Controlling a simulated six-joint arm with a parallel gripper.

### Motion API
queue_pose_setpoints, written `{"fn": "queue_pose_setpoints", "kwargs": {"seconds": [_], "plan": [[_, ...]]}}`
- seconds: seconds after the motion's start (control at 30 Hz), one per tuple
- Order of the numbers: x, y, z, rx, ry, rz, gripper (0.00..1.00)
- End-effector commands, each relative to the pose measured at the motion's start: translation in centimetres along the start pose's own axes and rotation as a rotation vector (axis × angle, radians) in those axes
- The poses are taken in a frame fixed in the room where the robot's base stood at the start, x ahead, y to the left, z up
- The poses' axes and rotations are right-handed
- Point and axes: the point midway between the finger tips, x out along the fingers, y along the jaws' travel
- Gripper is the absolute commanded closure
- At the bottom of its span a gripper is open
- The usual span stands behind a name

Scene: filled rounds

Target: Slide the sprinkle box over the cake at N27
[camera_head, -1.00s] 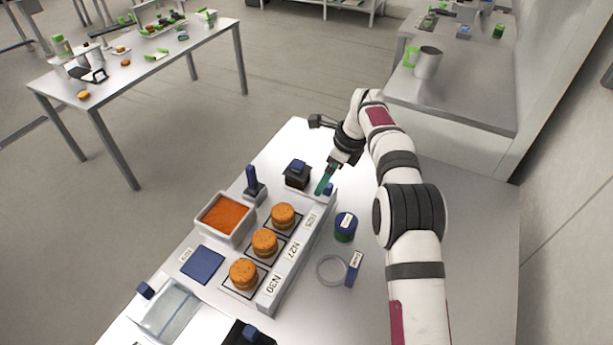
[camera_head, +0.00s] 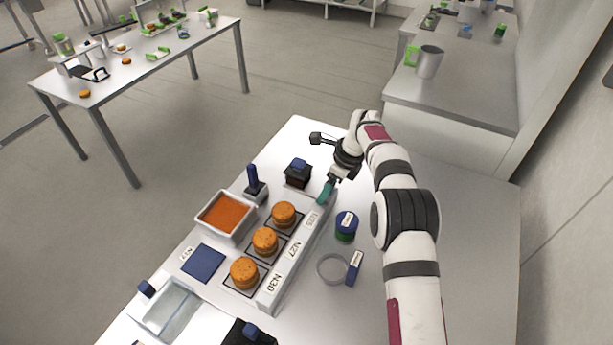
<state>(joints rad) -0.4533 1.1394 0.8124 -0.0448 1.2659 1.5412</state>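Three orange-brown round cakes stand in a row on dark-outlined squares beside a white label rail. The middle cake (camera_head: 265,240) is by the N27 label (camera_head: 292,251). No box is over it. A dark box with a blue knob (camera_head: 298,174) stands beyond the row; a clear box with a blue knob (camera_head: 168,308) stands at the near left. I cannot tell which is the sprinkle box. My gripper (camera_head: 325,193) points down with teal fingers at the far end of the rail, right of the dark box. Its grip is too small to read.
A white tray of orange filling (camera_head: 225,214) and a blue stamp-like tool (camera_head: 254,184) stand left of the cakes. A blue pad (camera_head: 203,263) lies near. Right of the rail are a blue-green tub (camera_head: 346,227) and a ring with a blue handle (camera_head: 333,269).

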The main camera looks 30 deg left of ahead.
Motion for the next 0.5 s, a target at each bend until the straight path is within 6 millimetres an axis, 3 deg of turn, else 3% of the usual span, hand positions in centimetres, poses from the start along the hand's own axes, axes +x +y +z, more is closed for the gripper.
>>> {"fn": "queue_pose_setpoints", "kwargs": {"seconds": [0.33,0.5], "plan": [[-0.1,0.1,0.0,-0.001,0.000,0.000,0.56],[-0.1,1.6,0.1,-0.002,0.000,0.001,0.56]]}}
